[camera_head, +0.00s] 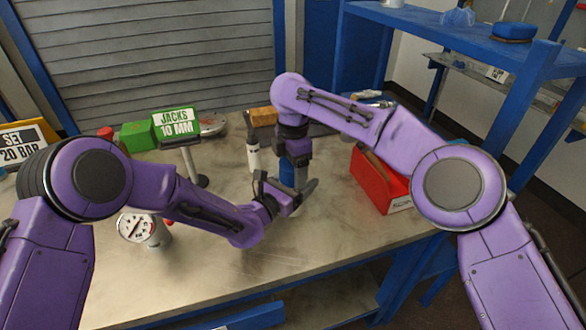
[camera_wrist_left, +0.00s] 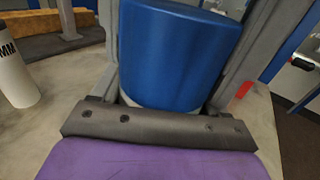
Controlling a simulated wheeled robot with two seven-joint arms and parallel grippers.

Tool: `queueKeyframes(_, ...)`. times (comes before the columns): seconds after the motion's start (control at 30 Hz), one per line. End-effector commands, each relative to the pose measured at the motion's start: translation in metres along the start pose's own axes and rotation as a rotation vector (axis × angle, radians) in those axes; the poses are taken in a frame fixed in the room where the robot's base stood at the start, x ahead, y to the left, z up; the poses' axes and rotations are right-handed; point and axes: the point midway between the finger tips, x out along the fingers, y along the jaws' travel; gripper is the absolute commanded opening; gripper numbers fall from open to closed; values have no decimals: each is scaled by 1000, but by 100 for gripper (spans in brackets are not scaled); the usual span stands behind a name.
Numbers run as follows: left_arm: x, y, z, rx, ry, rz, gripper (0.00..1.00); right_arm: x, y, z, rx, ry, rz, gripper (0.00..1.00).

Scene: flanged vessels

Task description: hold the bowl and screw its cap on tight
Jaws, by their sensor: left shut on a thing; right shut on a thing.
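A blue, round-topped cylinder (camera_head: 287,173), which looks like the cap, stands upright between my two grippers. It fills the middle of the left wrist view (camera_wrist_left: 178,55), with grey finger-like parts on both sides. The bowl is mostly hidden under and behind the grippers; a pale bit low at the right of the blue cylinder may be part of it. My right gripper (camera_head: 295,160) points down from above and is shut at the blue cylinder. My left gripper (camera_head: 290,197) comes in from the left, lower down, and is shut on what seems to be the bowl.
A white bottle (camera_head: 253,155) and an orange block (camera_head: 263,116) stand behind. A red bin (camera_head: 378,181) is at the right, a gauge (camera_head: 132,228) at the front left. A green sign (camera_head: 176,122) stands at the back left. The front middle of the table is clear.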

Motion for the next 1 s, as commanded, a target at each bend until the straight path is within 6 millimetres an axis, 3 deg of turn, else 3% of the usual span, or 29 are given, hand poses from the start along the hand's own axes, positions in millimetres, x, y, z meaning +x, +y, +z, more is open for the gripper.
queueKeyframes(0.2, 0, 0, 0, -1, 0, 1, 0, 0, 0, 0, 3, 1, 0, 36)
queueKeyframes(0.23, 0, 0, 0, -1, 0, 1, 0, 0, 0, 0, 3, 1, 0, 79)
queueKeyframes(0.3, 0, 0, 0, 0, 0, 1, 0, 0, 0, 0, 3, 1, 0, 98)
queueKeyframes(0.53, 0, 0, 0, 0, 0, 1, 0, -2, 0, 0, 2, 1, 0, 98)
queueKeyframes(0.8, 0, 0, 0, 0, 0, 1, 0, -38, 1, 0, 3, 1, 2, 98)
queueKeyframes(1.0, 0, 0, 0, 0, 0, 0, 0, -46, 0, 0, 2, 1, 1, 98)
